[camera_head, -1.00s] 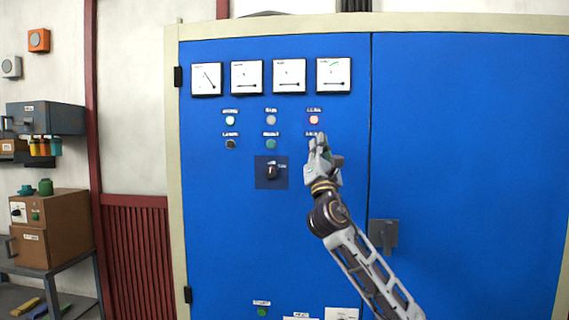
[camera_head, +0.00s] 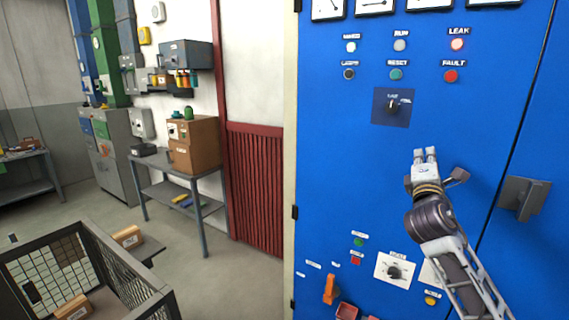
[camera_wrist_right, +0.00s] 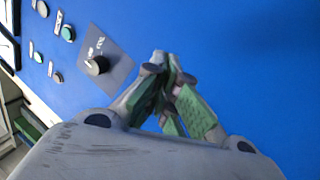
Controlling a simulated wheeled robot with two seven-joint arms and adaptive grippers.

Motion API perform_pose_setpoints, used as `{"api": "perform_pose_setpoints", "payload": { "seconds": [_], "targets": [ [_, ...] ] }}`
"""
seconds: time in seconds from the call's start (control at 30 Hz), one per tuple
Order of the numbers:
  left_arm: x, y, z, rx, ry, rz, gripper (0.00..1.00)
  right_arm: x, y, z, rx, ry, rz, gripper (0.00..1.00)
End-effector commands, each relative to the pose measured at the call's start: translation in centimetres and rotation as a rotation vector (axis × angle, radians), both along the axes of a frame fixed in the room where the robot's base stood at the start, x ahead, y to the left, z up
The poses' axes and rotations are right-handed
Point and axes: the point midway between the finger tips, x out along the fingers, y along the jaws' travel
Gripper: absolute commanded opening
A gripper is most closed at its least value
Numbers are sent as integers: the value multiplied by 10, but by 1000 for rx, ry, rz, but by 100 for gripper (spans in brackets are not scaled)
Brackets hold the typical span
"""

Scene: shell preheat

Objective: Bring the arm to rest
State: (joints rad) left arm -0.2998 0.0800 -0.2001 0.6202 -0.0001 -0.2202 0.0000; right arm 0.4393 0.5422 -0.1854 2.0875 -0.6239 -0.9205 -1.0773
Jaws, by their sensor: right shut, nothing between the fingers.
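My right gripper (camera_head: 425,156) is in front of the blue cabinet (camera_head: 340,150), below and to the right of a black rotary switch (camera_head: 393,105) on a dark plate. In the right wrist view its fingers (camera_wrist_right: 170,75) are closed together with nothing between them. The rotary switch (camera_wrist_right: 97,65) shows there up and left of the fingertips, apart from them. My left gripper is not in view.
A grey door handle (camera_head: 523,197) sticks out right of my right arm. Low on the cabinet are a knob (camera_head: 394,272) and an orange lever (camera_head: 330,290). A mesh cart (camera_head: 150,300) stands at the lower left. A table (camera_head: 185,178) carries a brown box (camera_head: 194,145).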

Motion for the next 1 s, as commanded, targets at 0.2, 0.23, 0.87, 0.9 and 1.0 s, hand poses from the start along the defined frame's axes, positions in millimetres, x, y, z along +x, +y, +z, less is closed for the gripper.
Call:
{"api": "perform_pose_setpoints", "payload": {
  "seconds": [0.2,0.23,0.87,0.9,1.0],
  "targets": [
    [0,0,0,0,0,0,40,-6,12,-77,227,92,56,0],
    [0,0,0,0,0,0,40,-7,14,-87,257,104,61,0],
    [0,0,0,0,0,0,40,-80,56,-286,918,365,39,0],
    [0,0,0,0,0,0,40,-87,59,-297,959,381,29,0],
    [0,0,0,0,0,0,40,-106,68,-324,1062,420,0,0]
  ]
}}
